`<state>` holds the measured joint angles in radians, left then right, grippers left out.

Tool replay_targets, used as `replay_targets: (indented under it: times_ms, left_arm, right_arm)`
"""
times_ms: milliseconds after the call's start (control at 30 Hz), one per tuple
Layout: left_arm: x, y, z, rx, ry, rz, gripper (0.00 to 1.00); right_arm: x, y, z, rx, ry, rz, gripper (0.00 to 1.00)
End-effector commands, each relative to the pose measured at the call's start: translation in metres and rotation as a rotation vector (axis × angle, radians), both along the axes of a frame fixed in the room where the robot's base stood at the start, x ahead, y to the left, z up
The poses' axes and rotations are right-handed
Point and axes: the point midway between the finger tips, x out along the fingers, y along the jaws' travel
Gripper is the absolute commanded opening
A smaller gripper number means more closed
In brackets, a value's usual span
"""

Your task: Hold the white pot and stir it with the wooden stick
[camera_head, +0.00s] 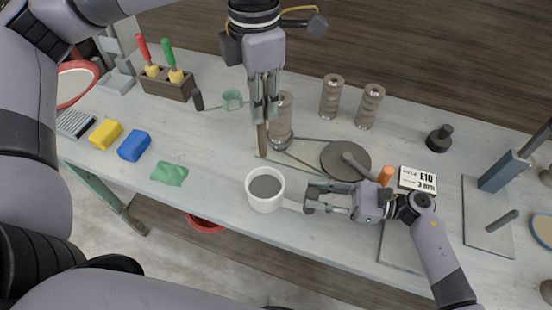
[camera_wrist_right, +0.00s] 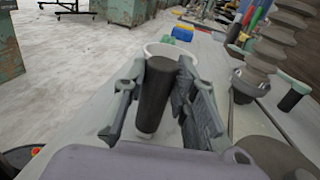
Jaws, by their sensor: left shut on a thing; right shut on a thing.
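The white pot (camera_head: 280,203) stands near the table's front edge, with grey contents (camera_head: 265,186) inside. My right gripper (camera_head: 312,198) is at its right side, shut on the pot's handle. In the right wrist view the dark handle (camera_wrist_right: 157,95) lies between the fingers (camera_wrist_right: 158,110), with the pot's white rim (camera_wrist_right: 160,49) behind it. My left gripper (camera_head: 264,112) points down and is shut on the wooden stick (camera_head: 262,140). The stick hangs nearly upright behind the pot in the head view, its lower end outside the pot's opening.
Ribbed grey columns (camera_head: 331,97) stand behind and right of the stick. A dark round disc (camera_head: 340,158) lies right of it. A white E10 card (camera_head: 418,179) and orange cylinder (camera_head: 385,175) are beyond my right gripper. A green lump (camera_head: 169,174) and blue block (camera_head: 134,146) lie left.

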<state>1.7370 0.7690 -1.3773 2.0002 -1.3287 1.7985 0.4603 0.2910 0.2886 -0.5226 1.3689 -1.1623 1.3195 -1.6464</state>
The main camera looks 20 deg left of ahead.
Motion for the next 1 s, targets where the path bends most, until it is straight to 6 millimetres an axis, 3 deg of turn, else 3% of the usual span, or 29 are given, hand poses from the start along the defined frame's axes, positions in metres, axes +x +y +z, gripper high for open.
replay_targets:
  times_ms: [200, 1000]
  left_arm:
    - [-0.001, 0.000, -0.035, 0.001, 0.006, 0.000, 0.00]
    - [-0.001, 0.000, -0.093, 0.001, 0.004, 0.003, 0.00]
  right_arm:
    - [0.000, 0.000, 0.000, 0.000, 0.000, 0.000, 0.00]
    - [0.000, 0.000, 0.000, 0.000, 0.000, 0.000, 0.00]
